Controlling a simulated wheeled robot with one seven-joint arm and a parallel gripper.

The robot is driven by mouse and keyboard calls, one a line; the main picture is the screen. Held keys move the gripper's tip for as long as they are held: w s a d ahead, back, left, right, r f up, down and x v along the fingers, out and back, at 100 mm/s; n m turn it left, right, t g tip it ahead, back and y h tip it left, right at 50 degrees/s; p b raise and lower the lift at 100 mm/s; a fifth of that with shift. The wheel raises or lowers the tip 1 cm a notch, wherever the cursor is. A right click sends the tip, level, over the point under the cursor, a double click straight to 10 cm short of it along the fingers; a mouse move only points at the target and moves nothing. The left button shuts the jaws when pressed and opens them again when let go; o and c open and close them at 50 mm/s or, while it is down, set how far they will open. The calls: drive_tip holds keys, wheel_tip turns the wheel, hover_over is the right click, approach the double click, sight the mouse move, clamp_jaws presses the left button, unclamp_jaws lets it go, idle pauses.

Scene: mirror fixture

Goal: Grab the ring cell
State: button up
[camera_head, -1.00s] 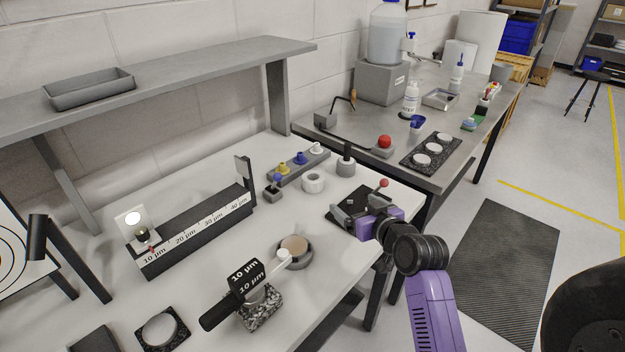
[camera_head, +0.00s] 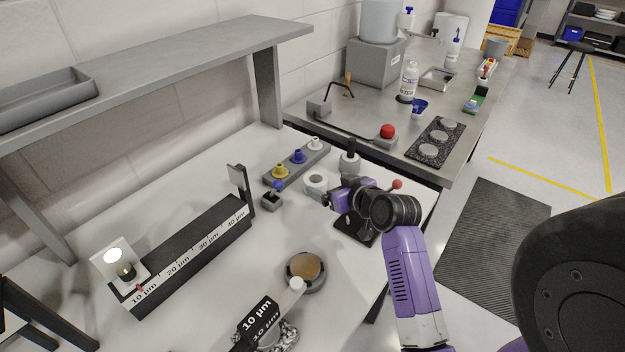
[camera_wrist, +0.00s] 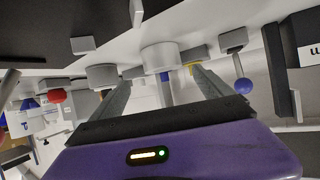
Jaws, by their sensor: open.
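The ring cell (camera_head: 316,181) looks like a short white cylinder with a round hole in its top. It stands upright on the white bench, in front of the row of colored knobs. My gripper (camera_head: 330,197) is right beside it, at its near right side. In the wrist view the ring cell (camera_wrist: 160,57) lies just ahead of and between my two spread fingers (camera_wrist: 160,78). My gripper is open and empty. In the head view its fingertips are partly hidden by my own wrist, and I cannot tell whether they touch the cell.
A grey strip with yellow, blue and white knobs (camera_head: 298,160) stands behind the cell. A grey-based black-handled piece (camera_head: 349,160) is close on the right, and a small blue-balled block (camera_head: 271,199) on the left. A round dish (camera_head: 306,270) is nearer.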

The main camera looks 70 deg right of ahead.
sight(312, 179)
drive_tip(key=x, duration=0.2)
drive_tip(key=p+x, duration=0.1)
drive_tip(key=x, duration=0.3)
drive_tip(key=shift+w+a+f, duration=0.2)
drive_tip(key=shift+f, duration=0.15)
drive_tip(key=shift+c, duration=0.4)
drive_tip(key=c, duration=1.4)
drive_tip(key=shift+r, duration=0.1)
drive_tip(key=shift+c, duration=1.4)
